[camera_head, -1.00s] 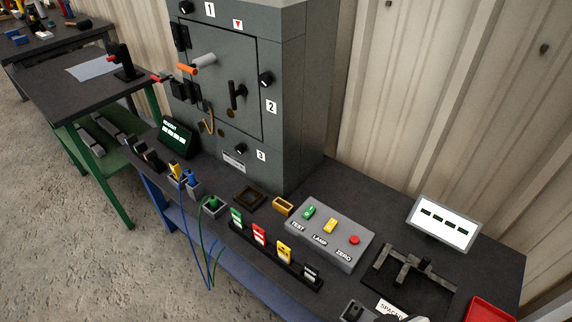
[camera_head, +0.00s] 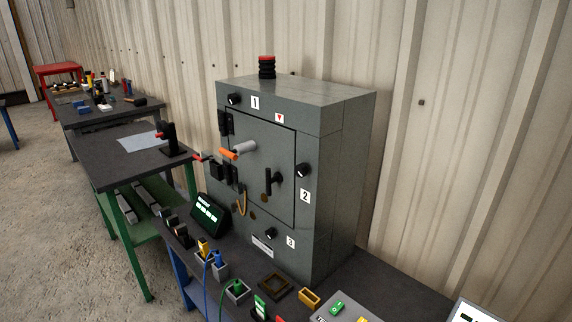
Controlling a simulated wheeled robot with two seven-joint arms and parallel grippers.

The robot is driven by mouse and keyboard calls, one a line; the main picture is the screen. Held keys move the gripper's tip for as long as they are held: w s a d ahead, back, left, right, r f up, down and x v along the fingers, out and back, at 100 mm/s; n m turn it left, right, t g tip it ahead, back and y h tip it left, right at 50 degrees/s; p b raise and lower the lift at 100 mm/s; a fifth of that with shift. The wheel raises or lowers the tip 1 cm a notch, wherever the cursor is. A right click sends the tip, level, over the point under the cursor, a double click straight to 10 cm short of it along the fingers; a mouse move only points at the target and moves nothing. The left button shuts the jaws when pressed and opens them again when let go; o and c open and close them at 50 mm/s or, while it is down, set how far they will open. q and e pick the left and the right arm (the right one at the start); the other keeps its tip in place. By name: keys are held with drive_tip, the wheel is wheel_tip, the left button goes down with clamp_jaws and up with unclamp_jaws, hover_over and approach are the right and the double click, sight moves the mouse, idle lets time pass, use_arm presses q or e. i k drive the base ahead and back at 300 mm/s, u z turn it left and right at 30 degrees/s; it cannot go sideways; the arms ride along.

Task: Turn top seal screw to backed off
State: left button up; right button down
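The grey enclosure (camera_head: 345,170) stands on the dark bench against the corrugated wall. Its front door (camera_head: 265,150) looks shut. A black knob-like screw (camera_head: 234,99) sits at the top left of the front, beside the label 1 (camera_head: 255,102). Two similar black screws show, one (camera_head: 303,170) near label 2 and one (camera_head: 271,233) near label 3. The top screw's exact turn is too small to read. Neither of my grippers is in view.
A grey and orange bar (camera_head: 238,150) and a black handle (camera_head: 271,182) stick out from the door. A red and black stack (camera_head: 267,67) stands on the enclosure. A small display (camera_head: 208,214) and several connectors crowd the bench's front. Another dark table (camera_head: 130,155) is at left.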

sight(234, 99)
drive_tip(key=u, duration=0.55)
drive_tip(key=i, duration=0.65)
drive_tip(key=u, duration=0.55)
